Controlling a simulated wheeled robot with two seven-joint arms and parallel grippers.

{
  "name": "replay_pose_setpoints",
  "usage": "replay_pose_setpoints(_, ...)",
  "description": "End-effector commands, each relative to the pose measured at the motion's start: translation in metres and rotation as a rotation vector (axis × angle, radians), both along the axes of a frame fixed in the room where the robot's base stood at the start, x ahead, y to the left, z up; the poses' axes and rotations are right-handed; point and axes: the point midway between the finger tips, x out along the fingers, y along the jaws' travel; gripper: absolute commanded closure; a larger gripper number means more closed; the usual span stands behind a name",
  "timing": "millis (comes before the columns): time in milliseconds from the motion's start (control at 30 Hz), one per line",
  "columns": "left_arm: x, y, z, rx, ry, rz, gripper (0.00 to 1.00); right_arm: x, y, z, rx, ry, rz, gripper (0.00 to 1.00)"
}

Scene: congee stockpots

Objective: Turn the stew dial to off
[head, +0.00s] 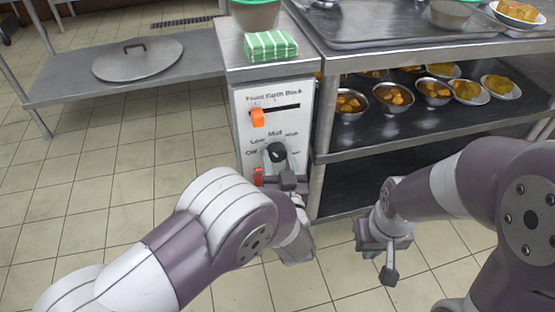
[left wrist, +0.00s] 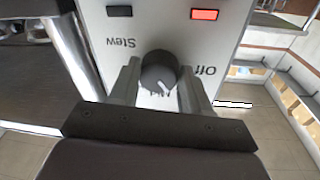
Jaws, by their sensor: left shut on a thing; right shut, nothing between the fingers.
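The black stew dial (head: 277,152) is on the front of the white control panel (head: 243,128). My left gripper (head: 280,163) is at the dial, partly covering its lower labels. In the left wrist view the dial (left wrist: 159,72) sits between both fingers of the left gripper (left wrist: 158,88), which is shut on it. Its white pointer line points down and slightly right there, toward partly hidden lettering. "Stew" is printed left of the dial and "Off" right of it. My right gripper (head: 388,262) is shut and empty, over the floor right of the panel.
An orange slider knob (head: 257,117) is above the dial at the slot's left end. A red light (left wrist: 204,14) and a dark rectangle (left wrist: 119,11) are on the panel. Shelves with bowls (head: 392,96) stand right. A pot lid (head: 138,59) lies on the left shelf.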

Motion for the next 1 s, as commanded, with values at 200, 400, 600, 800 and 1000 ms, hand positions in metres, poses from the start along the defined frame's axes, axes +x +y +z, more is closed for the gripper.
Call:
replay_pose_setpoints(200, 0.0, -0.001, -0.002, -0.194, -0.051, 0.0, 0.83, 0.0, 0.0, -0.002, 0.0, 0.0, 0.0, 1.0)
replay_pose_setpoints(400, 0.0, -0.002, -0.003, -0.377, -0.1, -0.001, 0.83, 0.0, 0.0, -0.006, 0.0, 0.0, 0.0, 1.0)
replay_pose_setpoints(600, 0.0, -0.003, -0.003, -0.556, -0.147, -0.001, 0.83, 0.0, 0.0, -0.01, 0.0, 0.0, 0.0, 1.0)
replay_pose_setpoints(800, 0.001, -0.004, -0.003, -0.713, -0.189, 0.0, 0.83, 0.0, 0.0, -0.015, 0.0, 0.0, 0.0, 1.0)
replay_pose_setpoints(1000, 0.001, -0.004, -0.003, -0.831, -0.221, -0.001, 0.83, 0.0, 0.0, -0.018, 0.0, 0.0, 0.0, 1.0)
